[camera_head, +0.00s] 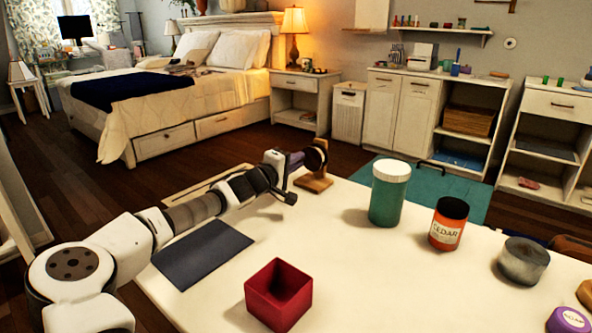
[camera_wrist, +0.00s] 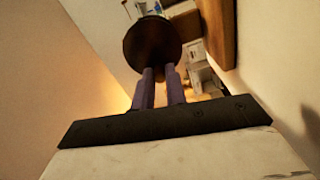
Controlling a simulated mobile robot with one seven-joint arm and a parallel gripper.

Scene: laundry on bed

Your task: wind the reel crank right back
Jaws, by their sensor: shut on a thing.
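The reel (camera_head: 317,157) is a dark round disc on a small wooden stand (camera_head: 314,183) near the table's far edge. In the wrist view the dark disc (camera_wrist: 152,43) is seen ahead of my purple fingers, with the wooden stand (camera_wrist: 218,30) to its right. My gripper (camera_head: 299,160) reaches the reel from the left, its fingers level with the disc. In the wrist view my gripper (camera_wrist: 160,75) has its two fingers close together at the near side of the disc. They are shut on the reel crank, which is mostly hidden between the fingertips.
On the white table (camera_head: 370,270) stand a teal jar (camera_head: 388,200) with white lid, an orange cedar jar (camera_head: 448,228), a grey tin (camera_head: 523,262), a red open box (camera_head: 278,293) and a dark mat (camera_head: 203,254). The area around the reel stand is mostly clear.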

